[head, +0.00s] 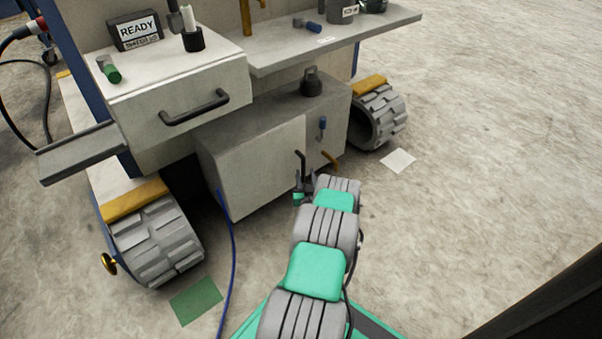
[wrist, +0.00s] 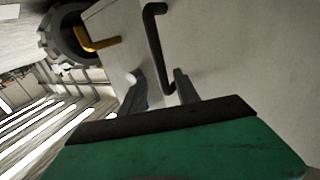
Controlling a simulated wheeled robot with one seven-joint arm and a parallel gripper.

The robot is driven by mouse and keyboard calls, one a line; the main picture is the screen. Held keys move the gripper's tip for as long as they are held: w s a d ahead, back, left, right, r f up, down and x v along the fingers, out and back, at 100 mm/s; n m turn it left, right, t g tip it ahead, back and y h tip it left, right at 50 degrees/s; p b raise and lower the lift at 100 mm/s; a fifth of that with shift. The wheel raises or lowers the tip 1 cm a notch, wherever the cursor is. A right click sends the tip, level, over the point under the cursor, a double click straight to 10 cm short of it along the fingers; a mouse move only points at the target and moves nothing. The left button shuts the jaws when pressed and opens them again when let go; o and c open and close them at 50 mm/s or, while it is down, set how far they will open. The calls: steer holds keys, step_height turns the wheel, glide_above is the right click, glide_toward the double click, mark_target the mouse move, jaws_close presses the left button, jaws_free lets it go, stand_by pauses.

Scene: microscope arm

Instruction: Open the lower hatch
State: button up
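The lower hatch (head: 252,172) is a pale grey panel on the front of the low cabinet, under the drawer. It looks closed. A black bar handle (head: 299,160) stands near its right edge; in the wrist view the handle (wrist: 157,45) runs down a pale panel (wrist: 225,50). My gripper (head: 302,188) is at the handle, partly hidden by my arm in the head view. In the wrist view my gripper (wrist: 162,88) has its two fingers apart, with the handle's near end between them in the picture. I cannot tell whether they touch it.
A yellow handle (head: 331,160) sticks out just right of the hatch, also in the wrist view (wrist: 98,42). A drawer with a black handle (head: 194,107) is above. Tracked wheels (head: 157,236) flank the cabinet, and a blue cable (head: 232,255) lies in front.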

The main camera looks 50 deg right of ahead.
mark_target(304, 167)
steer(key=b+x, duration=0.1)
steer(key=x, duration=0.3)
steer(key=shift+w+f+b, duration=0.15)
steer(key=shift+w+b, duration=0.15)
steer(key=shift+w+d, duration=0.3)
steer(key=shift+d, duration=0.15)
steer(key=shift+c, duration=0.6)
jaws_close()
